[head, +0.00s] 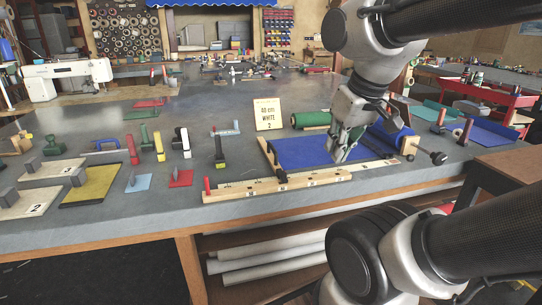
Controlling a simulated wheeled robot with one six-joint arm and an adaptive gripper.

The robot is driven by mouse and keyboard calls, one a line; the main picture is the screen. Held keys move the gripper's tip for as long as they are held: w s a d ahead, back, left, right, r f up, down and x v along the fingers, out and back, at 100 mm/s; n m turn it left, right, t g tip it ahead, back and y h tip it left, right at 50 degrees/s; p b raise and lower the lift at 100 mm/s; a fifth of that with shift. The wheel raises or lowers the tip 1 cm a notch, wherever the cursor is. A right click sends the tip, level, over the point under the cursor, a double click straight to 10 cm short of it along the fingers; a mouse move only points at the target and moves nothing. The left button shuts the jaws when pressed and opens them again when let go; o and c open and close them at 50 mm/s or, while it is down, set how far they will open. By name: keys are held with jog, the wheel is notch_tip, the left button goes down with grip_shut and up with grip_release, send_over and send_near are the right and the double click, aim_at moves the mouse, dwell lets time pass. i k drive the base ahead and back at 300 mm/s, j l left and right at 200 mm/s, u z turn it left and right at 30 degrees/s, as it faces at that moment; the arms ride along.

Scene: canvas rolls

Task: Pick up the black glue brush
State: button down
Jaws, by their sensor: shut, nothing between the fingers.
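A black upright handled tool (218,147) with a yellowish foot stands on the grey table, left of the blue canvas; it looks like the black glue brush, though its bristles are too small to make out. My gripper (340,157) points down over the blue canvas sheet (300,152), well to the right of the black tool and apart from it. The gripper is shut and empty. Whether its tips touch the canvas I cannot tell.
Similar red (132,150), yellow (159,146) and white (182,138) handled tools stand left of the black one. A wooden strip (270,186) runs along the front. A sign (267,113) and green roll (310,118) stand behind.

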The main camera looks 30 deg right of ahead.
aim_at(219, 160)
jog(key=i+j, duration=0.6)
jog(key=i, duration=0.15)
